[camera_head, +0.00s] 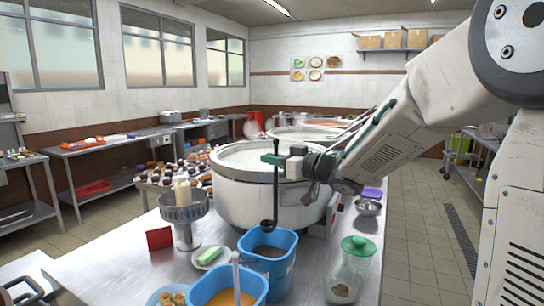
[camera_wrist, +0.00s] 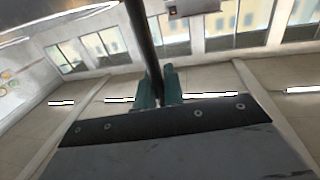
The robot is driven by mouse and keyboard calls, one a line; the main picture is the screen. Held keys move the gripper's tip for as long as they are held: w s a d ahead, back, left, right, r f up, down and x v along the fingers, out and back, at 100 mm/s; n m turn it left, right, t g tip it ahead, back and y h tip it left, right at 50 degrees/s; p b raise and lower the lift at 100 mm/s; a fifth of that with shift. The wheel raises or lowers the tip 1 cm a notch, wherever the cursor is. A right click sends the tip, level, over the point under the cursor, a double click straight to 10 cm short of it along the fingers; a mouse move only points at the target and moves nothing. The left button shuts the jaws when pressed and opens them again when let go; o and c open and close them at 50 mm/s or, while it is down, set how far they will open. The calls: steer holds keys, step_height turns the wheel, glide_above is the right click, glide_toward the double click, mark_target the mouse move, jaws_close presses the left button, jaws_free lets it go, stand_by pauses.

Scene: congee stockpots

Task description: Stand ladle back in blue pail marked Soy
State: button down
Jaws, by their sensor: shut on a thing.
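My gripper (camera_head: 275,159) is shut on the dark handle of a ladle (camera_head: 276,190), near its upper part. The ladle hangs close to upright, with its dark bowl at the bottom. In the head view the bowl overlaps the back rim of a blue pail (camera_head: 281,268) holding dark liquid; I cannot tell its exact height or depth there. In the wrist view the green fingertips (camera_wrist: 159,88) stand on both sides of the dark handle (camera_wrist: 142,40). No Soy marking can be read on the pail.
A second blue pail (camera_head: 205,288) with orange contents and a pale handle stands in front. A jar with a green lid (camera_head: 352,268) stands to the right. A large stockpot (camera_head: 260,203) is behind. A metal strainer stand (camera_head: 184,212), red card (camera_head: 159,238) and plate (camera_head: 209,257) are left.

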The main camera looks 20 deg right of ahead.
mark_target(274, 225)
steer(key=shift+s+f, duration=0.1)
steer(key=shift+f, duration=9.35)
steer(key=c, duration=1.4)
jaws_free()
steer(key=shift+s+d, duration=0.1)
steer(key=shift+d, duration=0.05)
